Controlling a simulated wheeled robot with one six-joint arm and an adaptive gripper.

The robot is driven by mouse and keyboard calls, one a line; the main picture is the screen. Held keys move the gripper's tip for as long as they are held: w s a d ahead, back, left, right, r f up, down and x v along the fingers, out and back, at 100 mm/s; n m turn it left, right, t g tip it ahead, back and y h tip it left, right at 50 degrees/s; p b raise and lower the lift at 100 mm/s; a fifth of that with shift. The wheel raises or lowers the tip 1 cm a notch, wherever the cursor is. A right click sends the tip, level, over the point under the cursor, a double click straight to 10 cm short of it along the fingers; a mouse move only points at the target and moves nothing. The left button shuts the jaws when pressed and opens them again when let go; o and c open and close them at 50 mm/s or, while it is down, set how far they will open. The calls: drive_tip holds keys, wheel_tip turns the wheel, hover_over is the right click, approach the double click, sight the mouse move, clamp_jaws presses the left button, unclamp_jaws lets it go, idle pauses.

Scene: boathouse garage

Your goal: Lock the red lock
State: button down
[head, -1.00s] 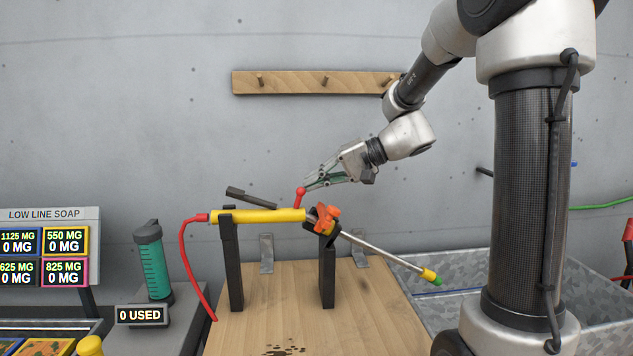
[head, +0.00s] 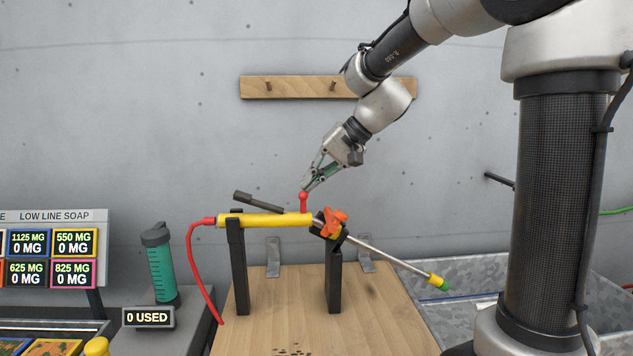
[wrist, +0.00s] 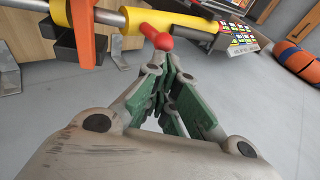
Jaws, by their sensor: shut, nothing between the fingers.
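The red lock (head: 303,201) is a small lever with a round knob, standing up from the right part of a yellow tube (head: 262,220). In the wrist view the red lock (wrist: 157,38) sticks out from the yellow tube (wrist: 190,26) toward my gripper. My gripper (head: 307,188) is shut and empty, its fingertips pointing down just above the red knob. In the wrist view the fingertips of my gripper (wrist: 165,60) lie close to the knob; I cannot tell whether they touch it.
Black posts (head: 237,265) hold the tube above a wooden board (head: 285,310). An orange handle (head: 335,221) and a metal rod (head: 390,262) extend right of the tube. A black lever (head: 258,202) lies behind. A teal bottle (head: 162,268) stands left. A peg rail (head: 300,88) is on the wall.

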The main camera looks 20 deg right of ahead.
drive_tip(key=shift+a+h, duration=0.35)
drive_tip(key=shift+h, duration=0.15)
drive_tip(key=shift+w+a+r+g+h, duration=0.1)
drive_tip(key=shift+a+g+h, duration=0.2)
drive_tip(key=shift+h, duration=0.1)
drive_tip(key=shift+w+a, duration=0.1)
drive_tip(key=shift+a, duration=0.3)
idle(0.7)
drive_tip(key=shift+r, duration=0.15)
drive_tip(key=shift+r, duration=0.7)
drive_tip(key=w+d+v, duration=0.1)
drive_tip(key=w+v, duration=0.1)
drive_tip(key=v, duration=1)
drive_tip(key=shift+d+r, duration=0.35)
drive_tip(key=shift+w, duration=0.1)
